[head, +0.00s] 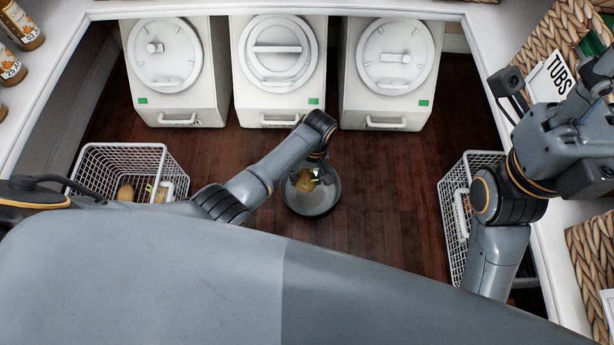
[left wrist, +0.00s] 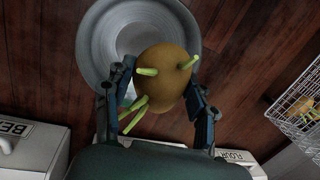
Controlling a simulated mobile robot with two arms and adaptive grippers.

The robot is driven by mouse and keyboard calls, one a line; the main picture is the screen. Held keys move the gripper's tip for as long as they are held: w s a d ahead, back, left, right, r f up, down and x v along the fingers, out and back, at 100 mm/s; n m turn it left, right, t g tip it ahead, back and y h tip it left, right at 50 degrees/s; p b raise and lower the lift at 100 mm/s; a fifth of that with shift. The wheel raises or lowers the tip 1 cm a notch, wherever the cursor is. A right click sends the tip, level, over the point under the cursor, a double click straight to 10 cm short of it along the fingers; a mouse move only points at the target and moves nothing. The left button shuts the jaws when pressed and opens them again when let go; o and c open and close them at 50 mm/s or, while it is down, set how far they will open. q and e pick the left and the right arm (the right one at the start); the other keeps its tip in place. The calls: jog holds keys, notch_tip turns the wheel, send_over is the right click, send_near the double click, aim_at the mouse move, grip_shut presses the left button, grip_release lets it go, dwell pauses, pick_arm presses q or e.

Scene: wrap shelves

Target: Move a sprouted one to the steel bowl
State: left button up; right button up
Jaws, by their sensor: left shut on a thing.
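The steel bowl (head: 311,208) sits on the dark wood floor in front of the white bins. It also shows in the left wrist view (left wrist: 95,50). My left gripper (left wrist: 160,98) is shut on a brown potato (left wrist: 168,70) with several green sprouts. In the head view this potato (head: 305,181) shows over the bowl, partly hidden by my gripper. In the left wrist view it overlaps the bowl's rim, apparently above it. My right arm is at the right, its gripper (head: 592,75) by the shelf edge; its fingers cannot be made out clearly.
A white wire basket (head: 120,158) with potatoes stands at the left, partly hidden by my arm. Another wire basket (head: 455,215) stands at the right behind my right arm. Three white lidded bins (head: 277,75) line the back. White shelves surround the floor; floor right of the bowl is clear.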

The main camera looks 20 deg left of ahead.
aim_at(312, 174)
pick_arm(q)
jog(key=o, duration=1.3)
jog(key=shift+o, duration=0.2)
notch_tip(312, 174, up, 12)
jog(key=w+d, duration=0.1)
jog(key=shift+w, duration=0.35)
jog(key=shift+f, duration=0.15)
